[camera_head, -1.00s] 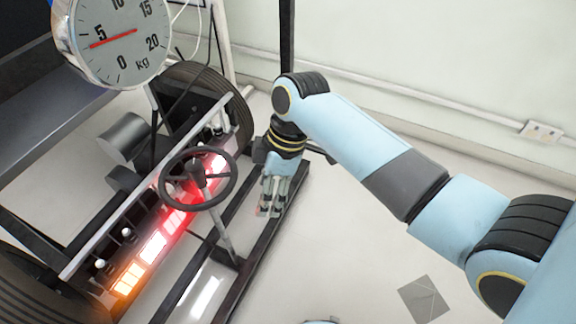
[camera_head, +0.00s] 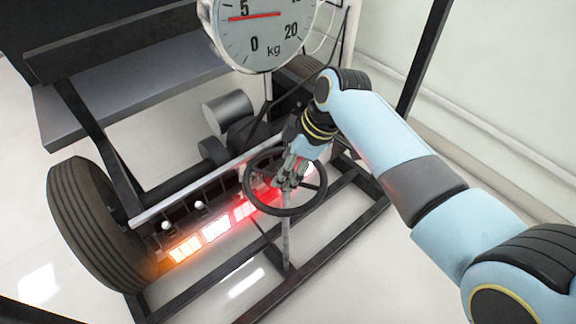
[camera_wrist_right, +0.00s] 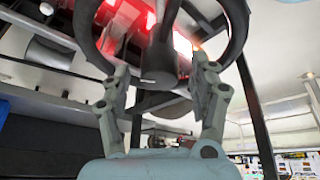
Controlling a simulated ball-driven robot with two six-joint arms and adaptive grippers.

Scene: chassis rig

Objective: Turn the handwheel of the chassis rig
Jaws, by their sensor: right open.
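The handwheel (camera_head: 257,197) is a dark ring with spokes on a grey upright column, standing in front of the chassis rig. My right gripper (camera_head: 289,180) is over the wheel near its hub in the head view. In the right wrist view, my right gripper (camera_wrist_right: 160,95) has its two fingers apart, with the handwheel (camera_wrist_right: 240,40) and its hub just beyond and between them. The fingers are not closed on the rim; whether they touch the wheel cannot be told. My left gripper is not in view.
The rig frame (camera_head: 340,234) has dark rails around the wheel column. A row of lit red and orange lamps (camera_head: 215,229) runs behind the wheel. A large dial scale (camera_head: 265,35) hangs above. A tyre (camera_head: 95,225) stands at left.

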